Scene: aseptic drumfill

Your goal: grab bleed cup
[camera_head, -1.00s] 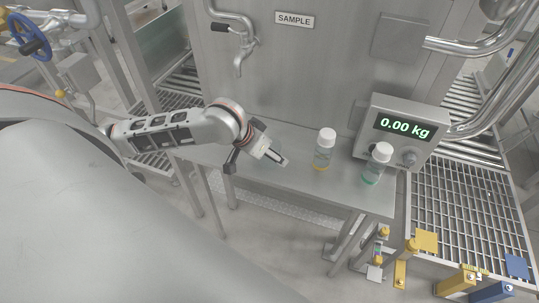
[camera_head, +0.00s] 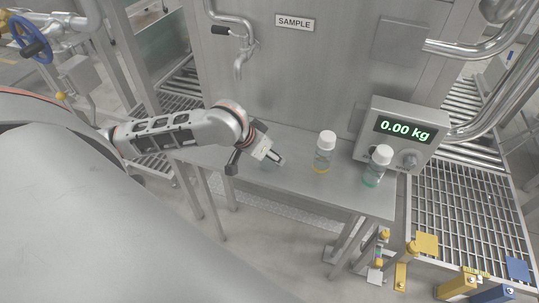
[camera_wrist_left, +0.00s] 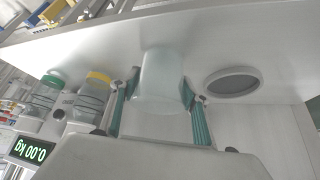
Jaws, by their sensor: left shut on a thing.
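The bleed cup (camera_wrist_left: 160,78) is a clear, frosted cup, seen large in the left wrist view against the pale bench top. My left gripper (camera_wrist_left: 160,88) has one teal-padded finger on each side of it and is shut on its walls. In the head view the left gripper (camera_head: 274,156) is low over the left part of the steel bench. The cup is too faint to make out clearly there. My right gripper is in neither view.
Two white-capped bottles, one yellow-banded (camera_head: 323,158) and one green-banded (camera_head: 375,168), stand right of the gripper on the bench (camera_head: 330,188). A scale display (camera_head: 403,128) reads 0.00 kg. A sample tap (camera_head: 239,68) hangs above. A round grey ring (camera_wrist_left: 232,84) lies beside the cup.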

